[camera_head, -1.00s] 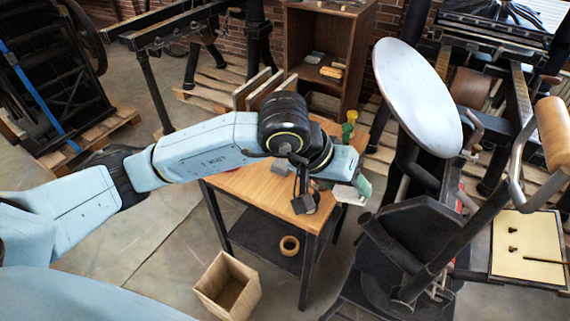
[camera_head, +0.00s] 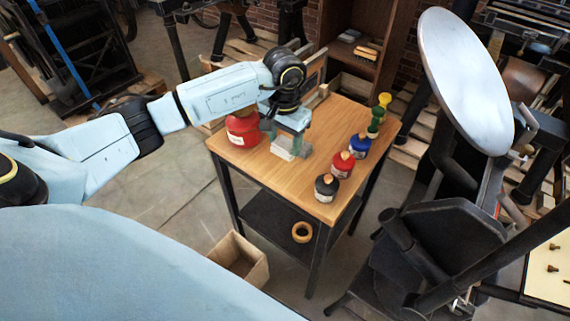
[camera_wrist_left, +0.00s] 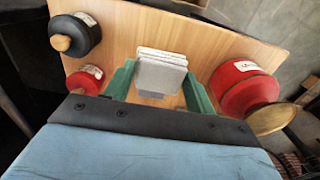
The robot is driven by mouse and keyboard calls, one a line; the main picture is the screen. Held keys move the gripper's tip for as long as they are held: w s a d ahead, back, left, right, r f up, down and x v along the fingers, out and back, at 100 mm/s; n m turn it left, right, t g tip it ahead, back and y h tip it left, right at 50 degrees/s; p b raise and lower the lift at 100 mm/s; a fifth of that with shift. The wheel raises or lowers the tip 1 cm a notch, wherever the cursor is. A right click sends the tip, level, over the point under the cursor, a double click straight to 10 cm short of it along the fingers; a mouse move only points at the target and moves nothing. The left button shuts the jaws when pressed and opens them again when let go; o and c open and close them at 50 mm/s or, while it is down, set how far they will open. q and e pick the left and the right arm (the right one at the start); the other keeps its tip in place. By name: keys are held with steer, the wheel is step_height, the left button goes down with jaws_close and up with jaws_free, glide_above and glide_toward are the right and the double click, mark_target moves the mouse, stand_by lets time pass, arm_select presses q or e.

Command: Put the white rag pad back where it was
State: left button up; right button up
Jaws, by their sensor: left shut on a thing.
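The white rag pad (camera_head: 284,151) shows below my left gripper (camera_head: 291,139), over the left middle of the wooden table (camera_head: 270,178). In the left wrist view the pad (camera_wrist_left: 160,74) is a pale grey-white folded block between the two green fingers of my left gripper (camera_wrist_left: 160,88). The gripper is shut on the pad. The pad is low over the tabletop or on it; I cannot tell which. My right gripper is not in view.
A large red can (camera_head: 243,130) stands left of the gripper. Black (camera_head: 327,187), red (camera_head: 342,164) and blue (camera_head: 359,145) bottles and a green one (camera_head: 375,122) line the table's right side. A press with a round disc (camera_head: 466,80) stands right. The front tabletop is clear.

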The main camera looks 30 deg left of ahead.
mark_target(285, 144)
arm_select(q)
steer(key=shift+f, duration=3.45)
steer(key=shift+f+b, duration=0.15)
steer(key=shift+b, duration=0.15)
steer(key=o, duration=0.9)
step_height(285, 144, up, 12)
steer(key=shift+r+p, duration=0.2)
steer(key=shift+p, duration=0.15)
